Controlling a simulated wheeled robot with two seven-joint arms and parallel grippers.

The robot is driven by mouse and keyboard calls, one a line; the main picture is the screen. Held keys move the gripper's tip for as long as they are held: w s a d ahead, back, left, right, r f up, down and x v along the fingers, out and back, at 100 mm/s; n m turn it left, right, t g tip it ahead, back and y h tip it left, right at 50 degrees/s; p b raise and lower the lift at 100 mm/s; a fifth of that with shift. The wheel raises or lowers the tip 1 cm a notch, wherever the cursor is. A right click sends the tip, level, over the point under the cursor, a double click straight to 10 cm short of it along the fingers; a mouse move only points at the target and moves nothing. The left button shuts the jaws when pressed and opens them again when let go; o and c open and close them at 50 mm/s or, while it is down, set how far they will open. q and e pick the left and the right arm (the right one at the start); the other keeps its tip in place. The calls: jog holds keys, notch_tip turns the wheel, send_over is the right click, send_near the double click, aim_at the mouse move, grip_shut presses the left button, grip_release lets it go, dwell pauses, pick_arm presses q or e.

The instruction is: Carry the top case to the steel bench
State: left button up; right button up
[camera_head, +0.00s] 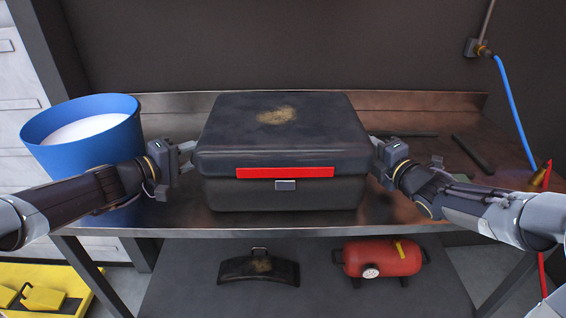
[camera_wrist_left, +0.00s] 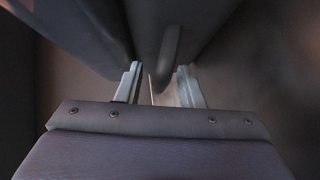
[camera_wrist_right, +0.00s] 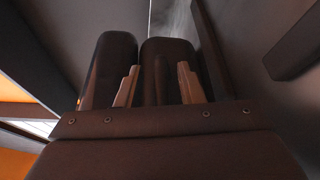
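The top case (camera_head: 285,150) is a dark box with a scuffed lid, a red strip and a small grey latch. It looks upright and level on the steel bench (camera_head: 175,217), near its front edge. My left gripper (camera_head: 188,157) is at the case's left side. In the left wrist view its fingers (camera_wrist_left: 158,85) are apart, with a dark loop-like part just beyond them. My right gripper (camera_head: 382,158) is at the case's right side. In the right wrist view its fingers (camera_wrist_right: 157,85) are apart before dark rounded shapes. Whether either gripper touches the case is unclear.
A blue bucket (camera_head: 75,148) with white contents stands on the bench's left, close to my left arm. Dark bars (camera_head: 470,152) lie at the right, near a blue hose (camera_head: 515,115). A red tank (camera_head: 383,258) and a dark curved part (camera_head: 258,268) are below.

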pick_arm(q)
jog(key=v, duration=1.1)
jog(key=shift+s+a, duration=0.25)
jog(key=shift+a, duration=0.05)
jog(key=shift+s, duration=0.1)
pick_arm(e)
jog(key=v, duration=1.2)
